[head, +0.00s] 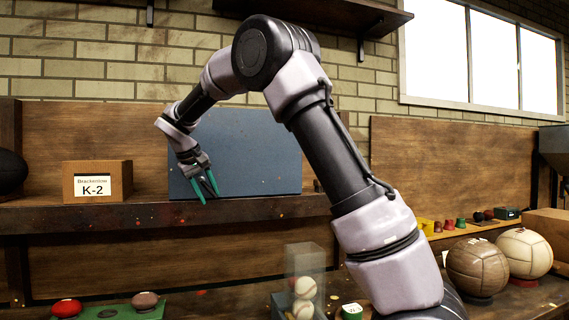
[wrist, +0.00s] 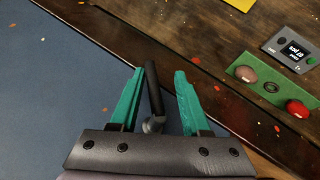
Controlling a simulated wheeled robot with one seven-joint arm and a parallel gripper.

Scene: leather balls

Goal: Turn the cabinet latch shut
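The blue-grey cabinet (head: 262,150) stands on the wooden shelf, with its flat face also filling the left of the wrist view (wrist: 45,95). The latch (wrist: 153,92) is a dark bar on a short stem, between my two green fingers and nearer the left one. My gripper (head: 207,188) is at the cabinet's lower left front. In the wrist view my gripper (wrist: 158,75) is open around the latch, with a clear gap to the right finger; I cannot tell whether the left finger touches it. The latch is not distinguishable in the head view.
A cardboard box marked K-2 (head: 97,182) stands on the shelf left of the cabinet. Below are a green panel (wrist: 262,84) with red and mauve knobs, a grey display unit (wrist: 291,50), and a clear tube of balls (head: 304,285). Leather balls (head: 478,267) sit at right.

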